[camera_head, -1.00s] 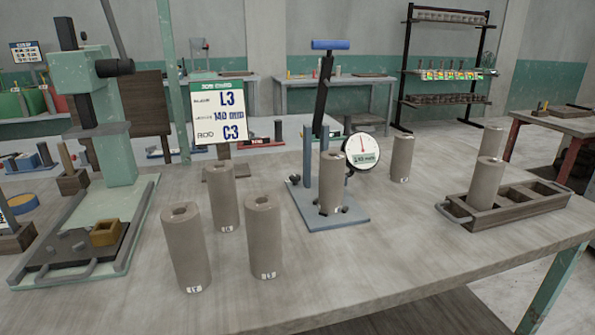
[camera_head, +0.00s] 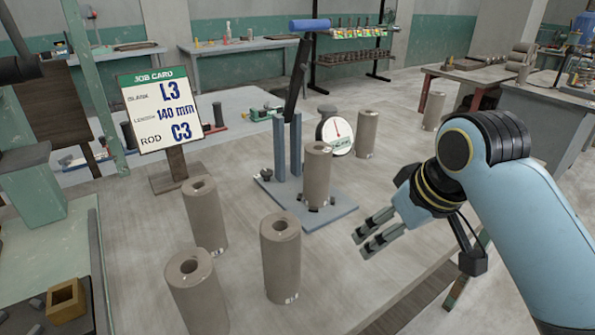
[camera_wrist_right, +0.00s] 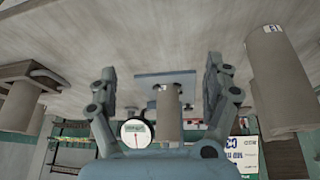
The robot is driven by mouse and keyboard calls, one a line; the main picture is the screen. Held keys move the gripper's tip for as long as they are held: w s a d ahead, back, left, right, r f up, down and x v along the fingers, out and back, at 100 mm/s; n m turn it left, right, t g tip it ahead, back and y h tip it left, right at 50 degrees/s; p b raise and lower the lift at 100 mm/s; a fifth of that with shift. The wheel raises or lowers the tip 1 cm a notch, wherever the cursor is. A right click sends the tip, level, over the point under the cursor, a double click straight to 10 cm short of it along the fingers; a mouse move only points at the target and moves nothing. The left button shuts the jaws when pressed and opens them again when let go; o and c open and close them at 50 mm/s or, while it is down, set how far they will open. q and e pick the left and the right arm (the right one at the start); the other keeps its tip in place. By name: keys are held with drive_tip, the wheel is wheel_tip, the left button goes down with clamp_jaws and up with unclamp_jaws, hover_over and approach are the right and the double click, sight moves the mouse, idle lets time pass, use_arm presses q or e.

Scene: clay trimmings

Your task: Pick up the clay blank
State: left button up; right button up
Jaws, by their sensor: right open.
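Several grey-brown clay blanks, upright hollow cylinders, stand on the table: the front-left one (camera_head: 196,292), the front-middle one (camera_head: 281,262), the left one (camera_head: 206,218), and a rear one (camera_head: 367,135). Another blank (camera_head: 316,172) stands on the blue gauge stand (camera_head: 335,215) by a round dial (camera_head: 337,133). My right gripper (camera_head: 366,241) is open and empty, to the right of the stand, touching no blank. In the right wrist view, the gauge-stand blank (camera_wrist_right: 168,112) appears between the open fingers, beyond them. Blank labels are too small to read. My left gripper is out of view.
A job card (camera_head: 157,112) reads L3, 140 mm, rod C3. A green machine base (camera_head: 40,245) with an ochre block (camera_head: 66,301) is at the left. In the right wrist view, a wooden tray (camera_wrist_right: 36,72) is at the left edge. Bare tabletop lies right of the front blanks.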

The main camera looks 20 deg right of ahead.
drive_tip(key=w+a+r+y, duration=0.1)
drive_tip(key=w+r, duration=0.2)
drive_tip(key=w, duration=0.2)
drive_tip(key=w+a+r, duration=0.1)
drive_tip(key=w+r, duration=0.2)
drive_tip(key=w, duration=0.2)
drive_tip(key=n+t, duration=0.1)
drive_tip(key=n, duration=0.1)
approach(321, 149)
drive_tip(key=f, duration=0.2)
drive_tip(key=shift+y, duration=0.4)
drive_tip(key=w+f, duration=0.3)
drive_tip(key=shift+w+a+f, duration=0.2)
drive_tip(key=shift+a+f, duration=0.05)
drive_tip(key=shift+f, duration=0.05)
drive_tip(key=shift+x, duration=2.75)
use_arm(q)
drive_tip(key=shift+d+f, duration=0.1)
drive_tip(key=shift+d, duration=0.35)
use_arm(e)
drive_tip(key=shift+s, duration=0.1)
clamp_jaws()
